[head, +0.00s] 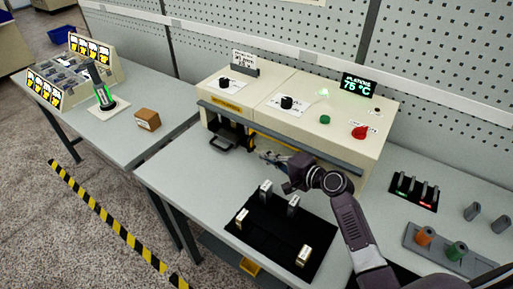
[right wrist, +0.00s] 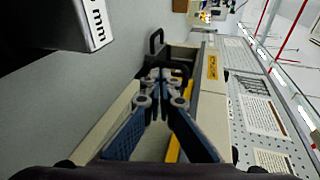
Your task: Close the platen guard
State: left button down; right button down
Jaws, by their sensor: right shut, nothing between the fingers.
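The cream press machine (head: 318,128) stands on the workbench, with dials, a green button and a red knob on top. A long grey bar (head: 290,141), which looks like the platen guard, runs along its upper front edge. Below it the front is partly open, with a yellow strip inside. A black handled part (head: 222,143) sticks out at the front left; its handle also shows in the right wrist view (right wrist: 156,41). My right gripper (head: 262,156) is shut and empty, in front of the opening, right of that handle. Contact cannot be told. My left gripper is out of view.
A rack (head: 412,190) and a grey tray (head: 440,250) stand at right. A brown box (head: 147,119) sits on the left table.

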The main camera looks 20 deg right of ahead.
jog(key=w, duration=0.1)
jog(key=w+a, duration=0.1)
jog(key=w+p, duration=0.1)
jog(key=shift+w+a+f, duration=0.1)
jog(key=shift+w+a, duration=0.25)
jog(key=shift+a, duration=0.05)
jog(key=shift+w+a, duration=0.1)
jog(key=shift+w, duration=0.2)
jog(key=shift+a, duration=0.1)
